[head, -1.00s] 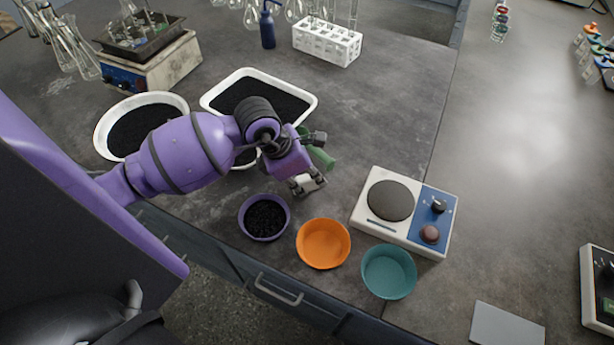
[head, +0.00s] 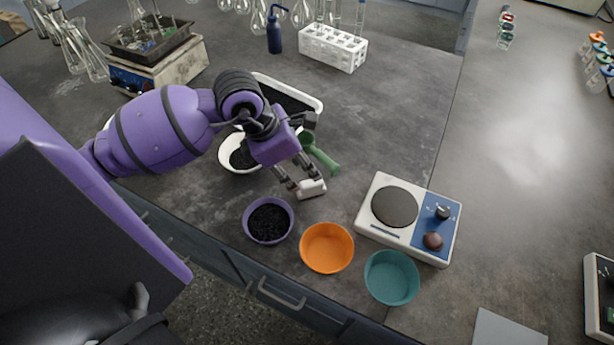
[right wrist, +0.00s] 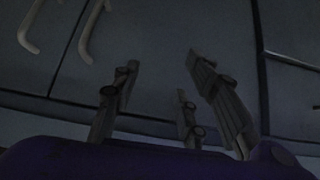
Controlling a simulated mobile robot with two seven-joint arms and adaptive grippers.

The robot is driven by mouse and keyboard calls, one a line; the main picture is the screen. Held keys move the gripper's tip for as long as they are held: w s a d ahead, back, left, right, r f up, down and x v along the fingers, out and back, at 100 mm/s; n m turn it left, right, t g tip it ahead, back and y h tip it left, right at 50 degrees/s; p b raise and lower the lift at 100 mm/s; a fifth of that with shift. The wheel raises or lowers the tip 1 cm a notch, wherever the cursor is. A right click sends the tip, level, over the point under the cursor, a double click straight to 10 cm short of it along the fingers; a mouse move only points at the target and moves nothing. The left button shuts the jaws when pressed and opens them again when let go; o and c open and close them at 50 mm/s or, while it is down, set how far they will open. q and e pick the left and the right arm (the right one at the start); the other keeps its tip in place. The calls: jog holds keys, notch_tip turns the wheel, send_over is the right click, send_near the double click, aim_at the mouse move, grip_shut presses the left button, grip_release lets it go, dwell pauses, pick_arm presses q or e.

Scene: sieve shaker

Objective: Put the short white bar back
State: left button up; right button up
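The short white bar (head: 312,189) lies on the dark bench top in the head view, behind the orange bowl and left of the hotplate. My left gripper (head: 304,181) reaches down to it from the upper left. Its two fingers are spread apart, with the tips at the bar's rear edge, partly overlapping it in the picture. The bar shows beyond the tips and does not look clamped; exact contact is hard to tell. My right gripper (right wrist: 162,62) shows in the right wrist view with fingers apart and nothing between them, in front of dark drawer fronts.
A purple bowl of black grains (head: 268,221), an orange bowl (head: 327,248) and a teal bowl (head: 391,278) line the front edge. A hotplate (head: 410,217) stands right. A green scoop (head: 322,155) lies close behind the bar. A white dish (head: 229,161) is left of the gripper.

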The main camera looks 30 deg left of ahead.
pick_arm(q)
jog(key=v, duration=0.4)
dwell(0.6)
